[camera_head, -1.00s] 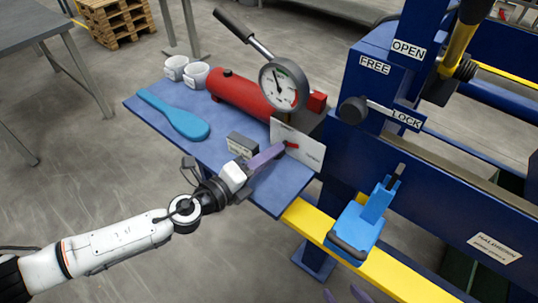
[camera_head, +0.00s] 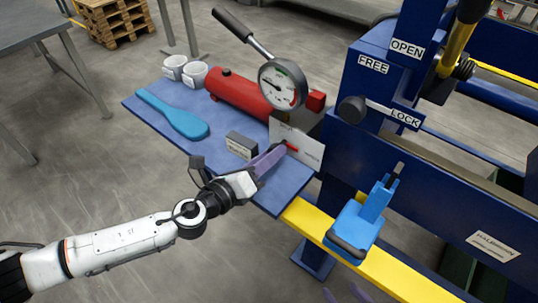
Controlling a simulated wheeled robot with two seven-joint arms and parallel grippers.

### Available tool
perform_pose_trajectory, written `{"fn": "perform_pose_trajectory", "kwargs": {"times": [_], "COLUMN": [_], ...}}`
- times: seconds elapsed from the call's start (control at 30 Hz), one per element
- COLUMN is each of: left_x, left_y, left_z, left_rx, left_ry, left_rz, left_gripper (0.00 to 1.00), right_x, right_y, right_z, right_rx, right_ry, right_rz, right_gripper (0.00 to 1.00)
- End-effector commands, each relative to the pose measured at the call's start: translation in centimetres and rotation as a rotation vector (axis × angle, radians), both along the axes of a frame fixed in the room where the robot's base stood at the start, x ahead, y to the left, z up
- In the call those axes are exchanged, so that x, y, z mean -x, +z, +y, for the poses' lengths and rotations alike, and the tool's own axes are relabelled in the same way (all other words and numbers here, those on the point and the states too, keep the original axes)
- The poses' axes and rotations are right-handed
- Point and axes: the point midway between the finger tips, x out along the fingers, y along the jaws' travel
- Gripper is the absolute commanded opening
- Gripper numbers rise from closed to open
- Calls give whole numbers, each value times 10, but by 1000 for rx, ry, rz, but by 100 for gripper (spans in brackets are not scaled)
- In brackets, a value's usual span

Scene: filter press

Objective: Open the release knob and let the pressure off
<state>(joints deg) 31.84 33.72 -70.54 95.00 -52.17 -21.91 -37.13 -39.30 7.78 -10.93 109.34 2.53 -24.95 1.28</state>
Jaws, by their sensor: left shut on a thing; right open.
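The red release knob (camera_head: 291,146) sits on a white label plate (camera_head: 310,150) at the front of the red hand pump (camera_head: 238,92). My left gripper (camera_head: 284,150) reaches in from the lower left, its purple fingers shut on the knob and hiding part of it. The round pressure gauge (camera_head: 282,84) stands above the plate. Its needle slants to the upper left; the figures are too small to read. Only the purple fingertips of my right gripper (camera_head: 343,294) show at the bottom edge, apart and empty.
The blue shelf (camera_head: 150,117) also holds a blue paddle (camera_head: 175,115), two white cups (camera_head: 194,74) and a small dark block (camera_head: 241,145). The pump's lever (camera_head: 243,32) rises behind. The blue press frame (camera_head: 440,165) with a lock lever (camera_head: 354,109) stands right.

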Motion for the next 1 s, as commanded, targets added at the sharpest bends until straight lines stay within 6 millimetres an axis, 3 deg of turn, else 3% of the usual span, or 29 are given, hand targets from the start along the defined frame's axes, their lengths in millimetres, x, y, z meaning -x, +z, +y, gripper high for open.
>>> {"fn": "perform_pose_trajectory", "kwargs": {"times": [0.2, 0.23, 0.33, 1.0], "left_x": [0, 0, 0, 0], "left_y": [-1, -1, -1, 0], "left_z": [1, 1, 1, 0], "left_rx": [-4, -4, -4, 32], "left_ry": [1, 1, 0, -1], "left_rz": [0, 0, 0, 23], "left_gripper": [7, 31, 48, 48], "right_x": [0, 0, 0, 0], "right_y": [0, 0, 0, 0], "right_z": [0, 0, 0, 0], "right_rx": [0, 0, 0, 0], "right_ry": [0, 0, 0, 0], "right_rz": [0, 0, 0, 1], "right_gripper": [48, 48, 48, 48]}}
